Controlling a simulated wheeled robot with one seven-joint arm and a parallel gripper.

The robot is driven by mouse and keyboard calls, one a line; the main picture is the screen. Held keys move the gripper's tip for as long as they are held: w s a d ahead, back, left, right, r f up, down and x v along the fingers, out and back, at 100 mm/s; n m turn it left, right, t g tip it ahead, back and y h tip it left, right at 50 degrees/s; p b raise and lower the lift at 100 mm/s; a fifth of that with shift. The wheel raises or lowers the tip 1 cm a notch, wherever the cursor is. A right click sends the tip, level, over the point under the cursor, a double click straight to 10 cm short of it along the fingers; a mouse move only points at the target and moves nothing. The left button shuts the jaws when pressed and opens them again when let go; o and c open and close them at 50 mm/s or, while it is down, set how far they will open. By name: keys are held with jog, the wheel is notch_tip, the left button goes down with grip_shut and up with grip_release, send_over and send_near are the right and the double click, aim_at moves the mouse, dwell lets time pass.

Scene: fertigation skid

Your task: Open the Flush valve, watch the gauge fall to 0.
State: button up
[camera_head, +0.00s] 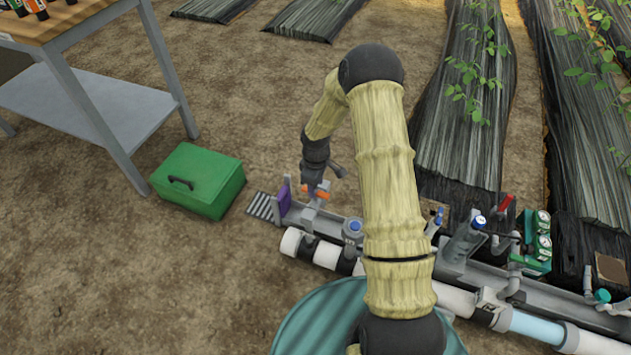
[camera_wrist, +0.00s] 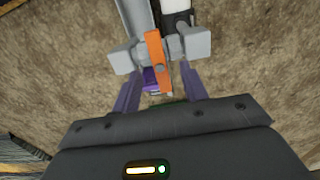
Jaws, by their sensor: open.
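An orange valve handle (camera_head: 317,193) is at the left end of the pipe skid; I take it for the Flush valve, but no label is legible. In the wrist view the orange handle (camera_wrist: 155,62) stands lengthwise between the two fingers of my gripper (camera_wrist: 160,51), which are open with one on each side. Whether either finger touches it I cannot tell. In the head view my gripper (camera_head: 316,187) reaches down over the handle and partly hides it. Round gauges (camera_head: 543,240) on green housings sit at the right of the skid; their needles are too small to read.
A purple plate (camera_head: 284,201) stands beside the handle. Blue-capped fittings (camera_head: 353,227) and a red lever (camera_head: 506,203) lie further along the skid. A green toolbox (camera_head: 200,180) and a workbench (camera_head: 95,100) stand to the left. A teal drum (camera_head: 320,315) is in front.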

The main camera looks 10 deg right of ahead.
jog(key=shift+f+b, duration=0.95)
jog(key=shift+f, duration=1.35)
